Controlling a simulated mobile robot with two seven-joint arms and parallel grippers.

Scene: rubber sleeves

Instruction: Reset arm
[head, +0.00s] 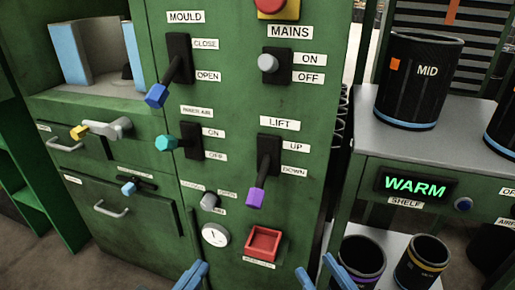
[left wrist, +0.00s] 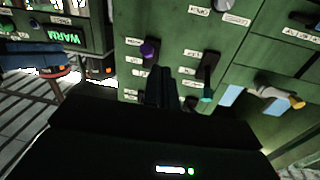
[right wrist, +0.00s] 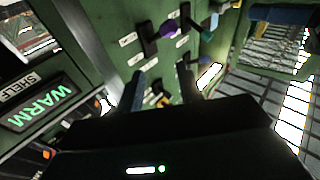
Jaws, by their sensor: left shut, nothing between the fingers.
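My left gripper (head: 190,275) is at the bottom edge of the head view, its blue fingertips close together and empty, in front of the green machine panel (head: 235,135). In the left wrist view its fingers (left wrist: 160,86) are shut. My right gripper (head: 322,276) is at the bottom edge, right of the red tray-like square (head: 263,243). In the right wrist view its fingers (right wrist: 160,88) stand apart with nothing between them. Both grippers are apart from the levers.
The panel carries the blue-tipped MOULD lever (head: 157,95) angled down near OPEN, the purple-tipped LIFT lever (head: 256,196) near DOWN, a teal-tipped lever (head: 166,143) and the MAINS knob (head: 268,63). At right, a shelf unit (head: 375,150) bears black sleeves (head: 418,80) and a lit WARM display (head: 416,186).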

